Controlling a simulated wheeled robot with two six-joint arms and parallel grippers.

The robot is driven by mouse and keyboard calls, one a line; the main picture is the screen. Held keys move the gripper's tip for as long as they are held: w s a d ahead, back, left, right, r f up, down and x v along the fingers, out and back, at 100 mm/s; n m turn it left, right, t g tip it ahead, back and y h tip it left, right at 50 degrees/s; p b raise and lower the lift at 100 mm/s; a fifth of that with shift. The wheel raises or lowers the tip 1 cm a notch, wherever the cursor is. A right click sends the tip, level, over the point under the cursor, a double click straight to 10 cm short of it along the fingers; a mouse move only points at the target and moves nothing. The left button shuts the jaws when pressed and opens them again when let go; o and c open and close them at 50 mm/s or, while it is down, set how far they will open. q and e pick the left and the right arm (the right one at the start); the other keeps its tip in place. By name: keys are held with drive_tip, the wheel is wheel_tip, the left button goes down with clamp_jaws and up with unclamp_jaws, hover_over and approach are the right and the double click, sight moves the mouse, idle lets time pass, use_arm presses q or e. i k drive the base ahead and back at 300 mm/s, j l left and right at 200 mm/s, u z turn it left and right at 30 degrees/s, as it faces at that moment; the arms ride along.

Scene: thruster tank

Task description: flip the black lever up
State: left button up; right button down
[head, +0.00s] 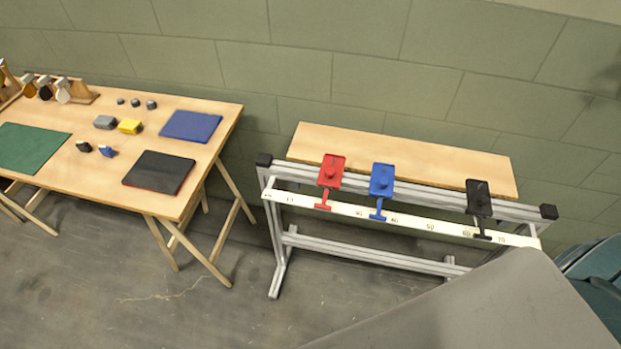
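The black lever (481,226) is on a black plate (479,198) fixed to the right part of a metal rail frame, above a white ruler strip. Its handle hangs down over the strip, with the crossbar end at the bottom. A red lever (325,199) and a blue lever (379,208) are mounted to the left on the same rail, and their handles also hang down. Neither of my grippers is in the head view.
A wooden board (400,155) lies behind the rail. A wooden table (110,112) with mats and small blocks stands at the left. Grey floor (190,320) is open in front of the table. A large grey surface (490,310) covers the lower right, near teal chairs (600,270).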

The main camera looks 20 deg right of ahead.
sight(483, 235)
drive_tip(key=z, duration=2.1)
